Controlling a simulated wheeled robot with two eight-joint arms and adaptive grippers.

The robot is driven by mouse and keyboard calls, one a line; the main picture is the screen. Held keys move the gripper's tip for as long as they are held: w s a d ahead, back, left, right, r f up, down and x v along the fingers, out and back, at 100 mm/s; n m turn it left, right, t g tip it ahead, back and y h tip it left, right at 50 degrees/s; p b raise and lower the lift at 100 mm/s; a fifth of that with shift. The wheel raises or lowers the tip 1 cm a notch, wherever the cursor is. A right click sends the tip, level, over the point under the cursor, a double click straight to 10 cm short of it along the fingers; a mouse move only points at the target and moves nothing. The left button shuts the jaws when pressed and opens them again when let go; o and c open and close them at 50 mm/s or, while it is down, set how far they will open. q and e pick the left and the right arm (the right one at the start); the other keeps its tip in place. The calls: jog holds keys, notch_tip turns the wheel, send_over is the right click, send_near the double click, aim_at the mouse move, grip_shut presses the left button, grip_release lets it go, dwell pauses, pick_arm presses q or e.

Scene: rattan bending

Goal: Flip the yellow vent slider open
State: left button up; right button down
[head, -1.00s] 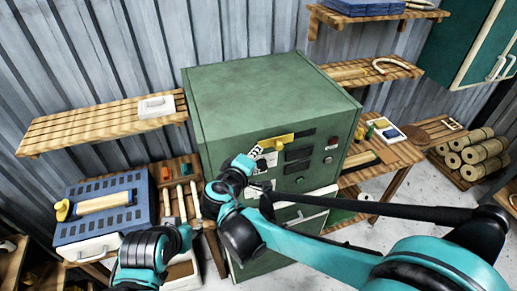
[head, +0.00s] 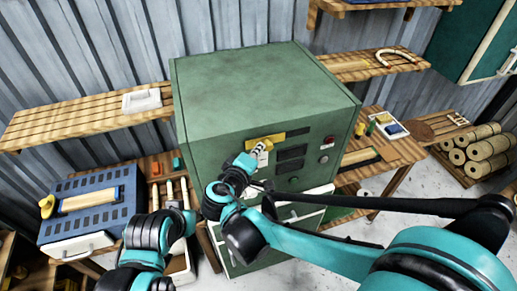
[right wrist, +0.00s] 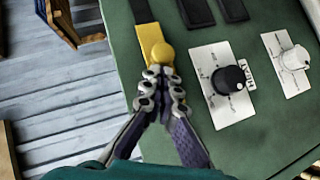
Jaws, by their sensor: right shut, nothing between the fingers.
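The yellow vent slider (head: 266,142) is a flat yellow strip with a round knob, on the front of the green cabinet (head: 250,95). In the right wrist view the slider (right wrist: 148,35) runs up from its knob, with a dark slot beyond its upper end. My right gripper (right wrist: 161,76) is shut and empty, its fingertips right at the lower edge of the knob; I cannot tell whether they touch. In the head view my right gripper (head: 258,152) covers the slider's lower part. My left gripper (head: 178,224) is at the lower left, away from the cabinet; its fingers are unclear.
A black knob (right wrist: 229,79) and a white knob (right wrist: 295,57) sit on label plates beside the slider. A blue vented box (head: 90,205) stands on the left bench. A wooden shelf (head: 60,122) is left of the cabinet.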

jog(key=w+d, duration=0.3)
jog(key=d, duration=0.6)
jog(key=shift+b, duration=0.3)
jog(key=shift+r, duration=0.1)
